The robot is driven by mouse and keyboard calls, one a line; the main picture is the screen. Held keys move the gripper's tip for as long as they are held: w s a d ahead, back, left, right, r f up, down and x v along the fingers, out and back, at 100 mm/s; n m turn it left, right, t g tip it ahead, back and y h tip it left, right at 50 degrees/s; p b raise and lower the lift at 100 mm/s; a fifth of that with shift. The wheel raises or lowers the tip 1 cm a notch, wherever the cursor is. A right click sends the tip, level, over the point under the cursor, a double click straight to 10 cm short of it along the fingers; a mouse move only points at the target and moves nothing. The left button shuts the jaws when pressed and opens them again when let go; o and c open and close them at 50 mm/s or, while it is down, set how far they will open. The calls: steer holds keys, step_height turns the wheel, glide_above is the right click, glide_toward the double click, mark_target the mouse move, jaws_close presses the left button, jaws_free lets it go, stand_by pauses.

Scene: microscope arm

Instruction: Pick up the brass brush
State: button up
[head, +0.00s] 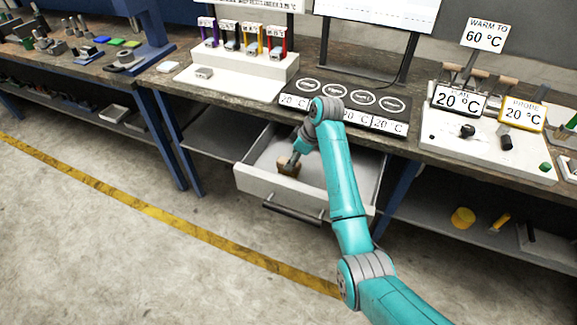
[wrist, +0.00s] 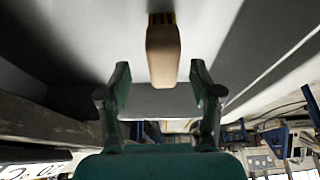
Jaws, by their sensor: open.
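The brass brush (wrist: 163,55) shows in the wrist view as a tan, wood-coloured handle with a dark and yellowish bristle end at the top edge of the picture. In the head view, a small brown part of it (head: 288,170) shows inside the open drawer (head: 240,178), just under my gripper (head: 292,160). In the wrist view my gripper (wrist: 160,75) is open, with one finger on each side of the handle's near end. Gaps show between the fingers and the handle. I cannot tell how deep the fingers reach beside it.
The bench top (head: 225,95) overhangs the drawer's back. On it are a plate with dark round spots (head: 345,95), a white stand with coloured holders (head: 255,68) and a white panel with temperature signs (head: 480,140). The drawer walls surround my gripper. The floor in front is clear.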

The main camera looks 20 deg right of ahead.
steer(key=shift+a+x, duration=0.2)
steer(key=shift+x, duration=1.1)
steer(key=shift+a+x, duration=0.15)
steer(key=shift+x, duration=1.15)
steer(key=shift+w+r, duration=0.1)
steer(key=shift+r, duration=0.05)
jaws_close()
